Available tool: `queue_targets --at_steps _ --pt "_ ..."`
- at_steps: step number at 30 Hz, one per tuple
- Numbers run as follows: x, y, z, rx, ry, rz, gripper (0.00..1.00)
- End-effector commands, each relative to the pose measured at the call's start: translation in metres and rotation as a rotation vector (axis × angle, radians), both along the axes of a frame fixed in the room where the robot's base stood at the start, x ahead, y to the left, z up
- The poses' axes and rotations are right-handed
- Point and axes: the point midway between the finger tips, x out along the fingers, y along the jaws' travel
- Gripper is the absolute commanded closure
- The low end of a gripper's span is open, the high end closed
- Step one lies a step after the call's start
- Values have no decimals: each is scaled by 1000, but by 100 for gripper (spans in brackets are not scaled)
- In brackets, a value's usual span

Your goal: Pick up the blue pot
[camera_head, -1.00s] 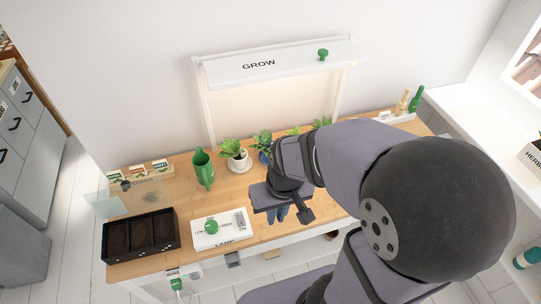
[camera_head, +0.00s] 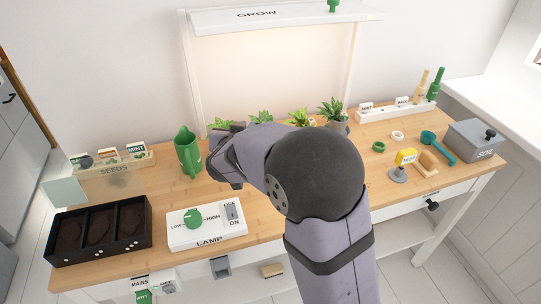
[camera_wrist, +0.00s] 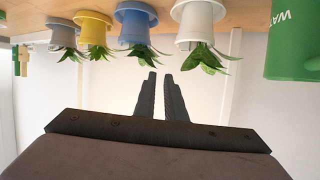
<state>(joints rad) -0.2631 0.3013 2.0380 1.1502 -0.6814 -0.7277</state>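The blue pot (camera_wrist: 136,22) holds a green plant and shows in the wrist view, which is upside down, so it hangs from the top edge. It stands between a white pot (camera_wrist: 199,22) and a yellow pot (camera_wrist: 94,31). My gripper (camera_wrist: 160,74) points toward the row of plants. Its two dark fingers are slightly apart, with light between them and nothing held. They are apart from the blue pot. In the head view my arm hides the pot; only leaves (camera_head: 260,117) show above it. The fingertips are hidden there too.
A green watering can (camera_head: 188,152) stands left of the plants. A grey pot (camera_head: 335,124) stands at the row's right. The lamp box (camera_head: 207,228) and black seed tray (camera_head: 100,231) are at the front left. The grow lamp (camera_head: 285,18) hangs over the row.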

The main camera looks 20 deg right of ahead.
Motion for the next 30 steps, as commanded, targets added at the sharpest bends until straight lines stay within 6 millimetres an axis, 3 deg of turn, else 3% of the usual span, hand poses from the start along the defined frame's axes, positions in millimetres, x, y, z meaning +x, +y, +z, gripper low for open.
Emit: queue_targets --at_steps 1,6,14,30 --pt "1 -4 -17 -16 -11 -36 90" --pt "-1 -19 -27 -57 -30 -137 90" --pt "-3 -25 -28 -73 -33 -175 90" --pt "19 -41 -37 -72 -31 -175 90"
